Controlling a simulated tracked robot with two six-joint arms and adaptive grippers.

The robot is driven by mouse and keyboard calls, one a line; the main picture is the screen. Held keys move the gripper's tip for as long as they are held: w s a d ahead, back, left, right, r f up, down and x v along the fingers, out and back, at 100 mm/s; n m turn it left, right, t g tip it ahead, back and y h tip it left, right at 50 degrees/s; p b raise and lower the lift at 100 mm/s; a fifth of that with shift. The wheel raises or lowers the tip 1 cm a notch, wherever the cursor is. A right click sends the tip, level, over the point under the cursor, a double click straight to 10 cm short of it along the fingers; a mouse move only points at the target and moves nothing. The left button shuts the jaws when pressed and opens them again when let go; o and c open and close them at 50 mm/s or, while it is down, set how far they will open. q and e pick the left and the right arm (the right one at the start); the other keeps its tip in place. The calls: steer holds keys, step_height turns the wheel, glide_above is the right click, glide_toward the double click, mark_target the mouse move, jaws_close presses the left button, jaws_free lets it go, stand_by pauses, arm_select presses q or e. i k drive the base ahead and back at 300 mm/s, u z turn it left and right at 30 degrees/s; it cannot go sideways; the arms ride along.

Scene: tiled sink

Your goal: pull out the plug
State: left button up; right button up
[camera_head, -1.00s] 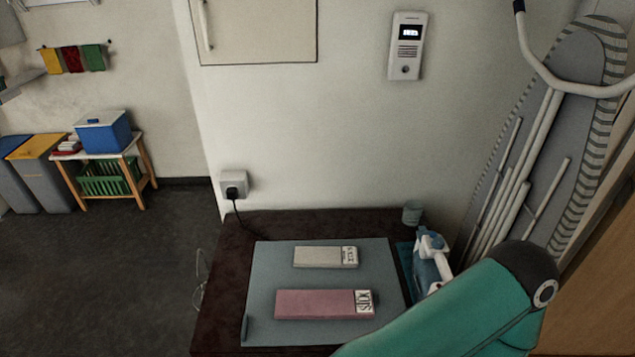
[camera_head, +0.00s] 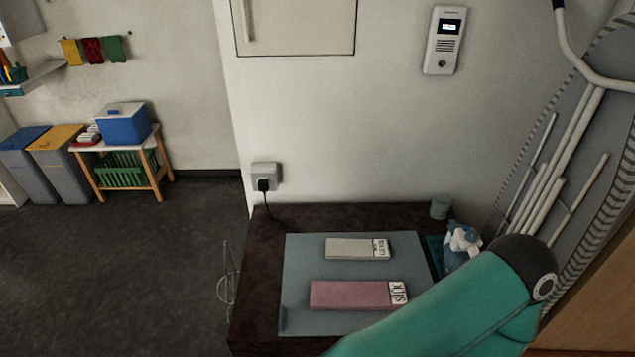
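A black plug (camera_head: 263,185) sits in a pale wall socket (camera_head: 267,171) on the white wall, just above the back left corner of the dark table. Its black cord (camera_head: 277,213) hangs down to the table top and runs back along it. My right arm's teal link reaches in from the bottom right, over the table's right front part. Neither gripper shows in this view, and nothing of mine is near the plug.
The dark table (camera_head: 249,305) bears a grey mat (camera_head: 300,262) with a grey block (camera_head: 350,248) and a pink block (camera_head: 345,295). A blue-white iron (camera_head: 461,245) and a cup (camera_head: 440,208) stand at its right. An ironing board (camera_head: 590,130) leans at right. Floor at left is clear.

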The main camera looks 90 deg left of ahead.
mark_target(263, 185)
steer(key=u, duration=0.05)
steer(key=k, duration=2.7)
steer(key=u, duration=0.85)
steer(key=i, duration=1.05)
steer(key=z, duration=0.1)
